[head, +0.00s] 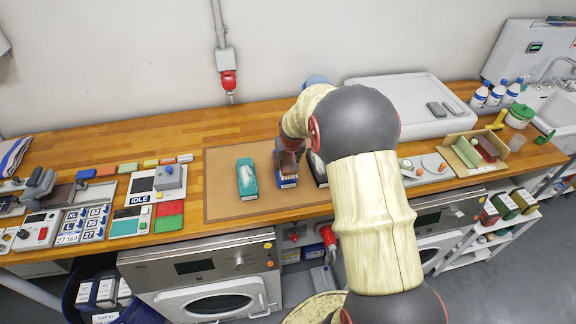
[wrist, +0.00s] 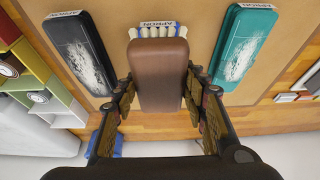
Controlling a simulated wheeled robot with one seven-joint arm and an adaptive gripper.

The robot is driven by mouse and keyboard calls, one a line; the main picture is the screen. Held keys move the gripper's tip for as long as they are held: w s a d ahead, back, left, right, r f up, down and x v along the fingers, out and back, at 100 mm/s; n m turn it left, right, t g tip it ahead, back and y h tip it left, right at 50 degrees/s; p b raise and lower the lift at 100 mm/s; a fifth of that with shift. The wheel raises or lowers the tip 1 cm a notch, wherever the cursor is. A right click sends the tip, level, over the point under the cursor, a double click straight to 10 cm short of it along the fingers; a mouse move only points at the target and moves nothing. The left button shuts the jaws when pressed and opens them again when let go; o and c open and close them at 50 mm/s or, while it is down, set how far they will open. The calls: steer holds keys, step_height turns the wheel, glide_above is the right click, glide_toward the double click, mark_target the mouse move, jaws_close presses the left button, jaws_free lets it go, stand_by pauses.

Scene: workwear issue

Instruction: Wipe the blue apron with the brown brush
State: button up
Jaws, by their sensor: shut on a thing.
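My gripper (wrist: 159,102) is shut on the brown brush (wrist: 158,72), with a finger on each side of its block. In the head view my gripper (head: 289,148) and the brush are over the blue apron (head: 287,184). The blue apron lies folded on the brown mat; its labelled end shows past the brush in the wrist view. Pale bristles show at the brush's far end. The brush covers most of the apron, so I cannot tell its marks or whether the bristles touch it.
A teal apron (head: 247,179) and a black apron (wrist: 76,50), both with whitish patches, flank the blue one on the mat (head: 222,203). A grey device marked IDLE (head: 143,186) stands left of the mat. Bare mat lies left of the teal apron.

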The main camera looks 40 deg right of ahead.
steer(key=shift+r+p, duration=0.45)
steer(key=shift+r, duration=0.8)
